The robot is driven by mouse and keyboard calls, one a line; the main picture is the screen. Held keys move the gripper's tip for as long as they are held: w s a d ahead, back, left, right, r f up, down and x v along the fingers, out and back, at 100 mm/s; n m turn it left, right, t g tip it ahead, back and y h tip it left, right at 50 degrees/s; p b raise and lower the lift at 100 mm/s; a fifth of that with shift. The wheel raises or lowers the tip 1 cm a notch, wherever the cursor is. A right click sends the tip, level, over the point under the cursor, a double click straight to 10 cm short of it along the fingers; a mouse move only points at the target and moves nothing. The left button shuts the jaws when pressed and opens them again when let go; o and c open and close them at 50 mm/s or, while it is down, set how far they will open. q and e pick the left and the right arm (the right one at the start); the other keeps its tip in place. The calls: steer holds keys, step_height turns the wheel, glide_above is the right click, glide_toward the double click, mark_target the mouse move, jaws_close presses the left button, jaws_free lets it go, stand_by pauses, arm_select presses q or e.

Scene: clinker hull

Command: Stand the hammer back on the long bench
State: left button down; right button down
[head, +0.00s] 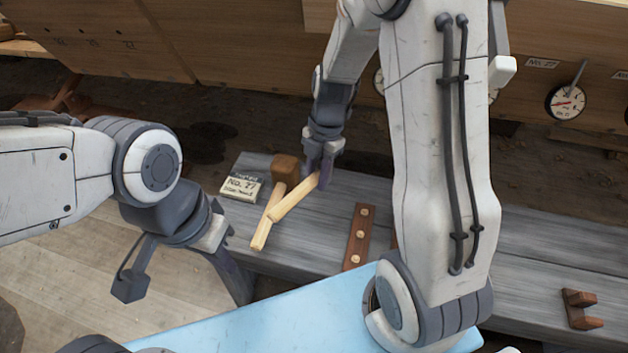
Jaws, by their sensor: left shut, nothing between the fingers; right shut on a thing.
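A hammer with a brown wooden block head (286,168) and a pale handle lies at the left part of the long grey bench (340,205). Its handle runs down and left towards the bench's front edge. My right gripper (319,180) is shut on a pale wooden stick (295,198), which slants down to the left and crosses in front of the hammer's handle. I cannot tell whether the stick touches the handle or is a separate piece. My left gripper (240,285) is shut and empty, pointing down in front of the bench.
A small sign reading No. 27 (240,188) stands left of the hammer. A brown strip with round studs (358,236) lies to its right. A brown bracket (580,308) sits far right. A light blue surface (260,325) is in front. Dial gauges (566,101) hang on the plank hull behind.

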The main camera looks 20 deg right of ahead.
steer(key=shift+f+b, duration=3.05)
steer(key=shift+f, duration=0.9)
steer(key=shift+f+b, duration=0.4)
steer(key=shift+f, duration=0.05)
steer(key=c, duration=0.6)
jaws_free()
step_height(320, 180, up, 8)
steer(key=p, duration=0.6)
steer(key=shift+r+p, duration=0.15)
steer(key=shift+p, duration=0.15)
